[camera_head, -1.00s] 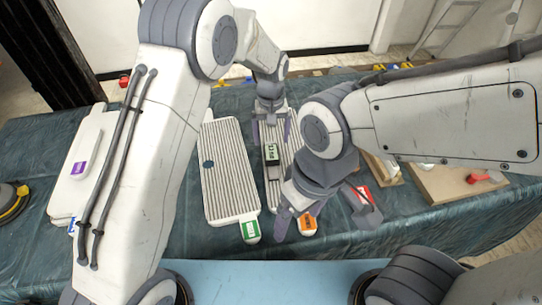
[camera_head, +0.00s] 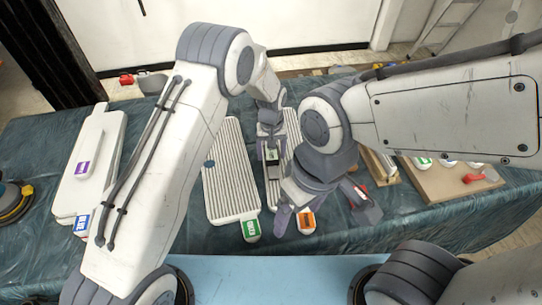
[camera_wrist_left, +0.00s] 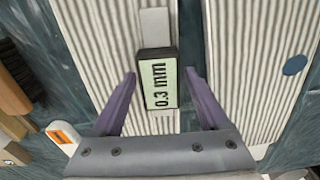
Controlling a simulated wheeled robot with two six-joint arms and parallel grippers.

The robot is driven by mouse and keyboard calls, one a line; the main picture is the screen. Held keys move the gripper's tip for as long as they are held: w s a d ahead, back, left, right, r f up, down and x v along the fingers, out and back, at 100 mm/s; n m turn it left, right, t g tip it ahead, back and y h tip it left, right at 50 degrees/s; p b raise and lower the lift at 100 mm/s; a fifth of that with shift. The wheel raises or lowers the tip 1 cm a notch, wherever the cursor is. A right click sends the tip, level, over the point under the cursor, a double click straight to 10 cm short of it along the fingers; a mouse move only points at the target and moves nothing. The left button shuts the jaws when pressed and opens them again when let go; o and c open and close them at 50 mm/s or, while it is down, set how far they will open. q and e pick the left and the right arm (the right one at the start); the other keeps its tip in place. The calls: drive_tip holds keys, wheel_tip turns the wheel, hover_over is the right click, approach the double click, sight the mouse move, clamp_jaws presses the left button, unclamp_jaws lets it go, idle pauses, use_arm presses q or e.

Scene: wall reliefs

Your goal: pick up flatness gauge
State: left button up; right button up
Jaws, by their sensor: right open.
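The flatness gauge (camera_wrist_left: 158,80) is a dark block with a pale display reading "0.3 mm" and a light grey bar at its far end. It rests on a ribbed white panel (camera_wrist_left: 97,35). In the head view the gauge (camera_head: 272,156) is partly hidden by my left gripper (camera_head: 271,150). In the left wrist view my left gripper (camera_wrist_left: 160,74) is open, one finger on each side of the gauge, with narrow gaps visible. My right gripper (camera_head: 327,212) is open and empty, over the front part of the table.
A second ribbed panel (camera_head: 230,180) with a green tag lies beside it. A smooth white panel (camera_head: 92,165) with a purple label lies at left. A brown board (camera_head: 440,185) with small items lies at right. My right arm crosses above the table's right side.

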use_arm(q)
drive_tip(key=c, duration=1)
clamp_jaws()
drive_tip(key=shift+r, duration=0.15)
